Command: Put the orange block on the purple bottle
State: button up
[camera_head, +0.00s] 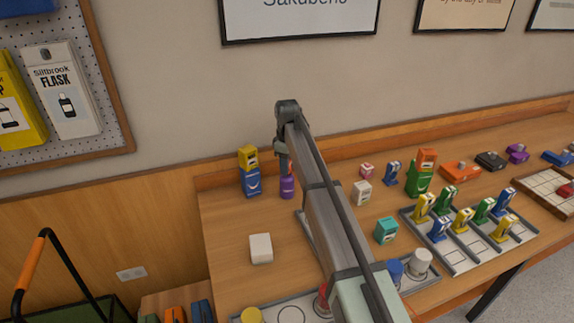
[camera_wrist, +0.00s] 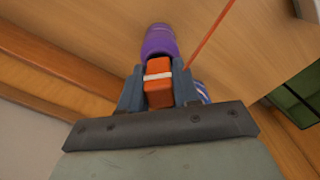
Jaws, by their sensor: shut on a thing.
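The orange block (camera_wrist: 158,88) has a white band and sits between the two fingers of my gripper (camera_wrist: 158,74) in the wrist view. My gripper (camera_head: 284,164) is shut on it. The purple bottle (camera_head: 287,188) stands on the table near the back wall, directly below my gripper in the head view. In the wrist view the purple bottle (camera_wrist: 159,40) shows just beyond the block, and the block overlaps its edge in the picture. I cannot tell whether block and bottle touch. In the head view the block is mostly hidden by my gripper.
A yellow block (camera_head: 248,158) on a blue block (camera_head: 251,183) stands close left of the bottle. A white block (camera_head: 261,248) lies nearer the front. Right of my arm are a white box (camera_head: 362,193), a teal box (camera_head: 386,230) and a tray (camera_head: 455,262) of colored pieces.

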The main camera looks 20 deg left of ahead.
jog(key=shift+f, duration=0.15)
jog(key=o, duration=1)
jog(key=shift+o, duration=0.2)
notch_tip(320, 180, up, 12)
jog(key=shift+r, duration=0.2)
